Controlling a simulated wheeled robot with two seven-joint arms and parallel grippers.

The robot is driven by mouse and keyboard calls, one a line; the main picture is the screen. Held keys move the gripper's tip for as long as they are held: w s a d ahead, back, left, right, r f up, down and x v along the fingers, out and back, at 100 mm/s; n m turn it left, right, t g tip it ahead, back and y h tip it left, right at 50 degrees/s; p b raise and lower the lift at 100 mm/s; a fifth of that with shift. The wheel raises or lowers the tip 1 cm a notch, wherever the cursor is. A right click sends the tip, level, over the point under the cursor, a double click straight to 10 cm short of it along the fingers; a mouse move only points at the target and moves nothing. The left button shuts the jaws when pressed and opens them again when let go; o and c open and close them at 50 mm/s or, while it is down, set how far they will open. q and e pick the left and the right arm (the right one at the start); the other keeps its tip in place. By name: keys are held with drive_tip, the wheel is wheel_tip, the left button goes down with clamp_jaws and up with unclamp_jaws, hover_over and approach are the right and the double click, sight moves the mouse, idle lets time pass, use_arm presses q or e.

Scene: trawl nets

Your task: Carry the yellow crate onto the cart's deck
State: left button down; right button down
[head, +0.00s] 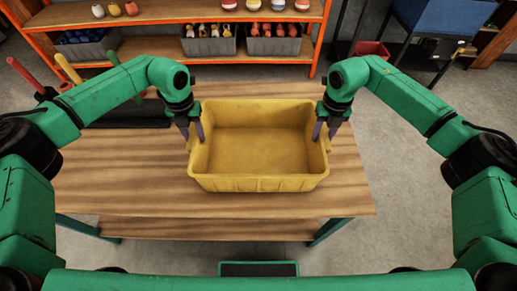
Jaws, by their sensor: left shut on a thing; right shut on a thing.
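The yellow crate (258,184) is empty and sits upright over the wooden table, near its right side. I cannot tell whether it rests on the top or is slightly lifted. My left gripper (194,133) is shut on the crate's left end wall. My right gripper (325,133) is shut on its right end wall. Both grippers point down, and the fingertips are partly hidden at the rim. I cannot make out the cart for certain; a dark panel with a green edge (258,269) shows low in the middle, partly cut off by my own body.
The wooden table (120,190) has bare room left of the crate. An orange shelf (150,20) with grey bins stands behind. A red bin (372,50) and a blue container (445,28) are back right.

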use_arm(q)
drive_tip(key=shift+r, duration=0.1)
use_arm(e)
drive_tip(key=shift+r, duration=0.1)
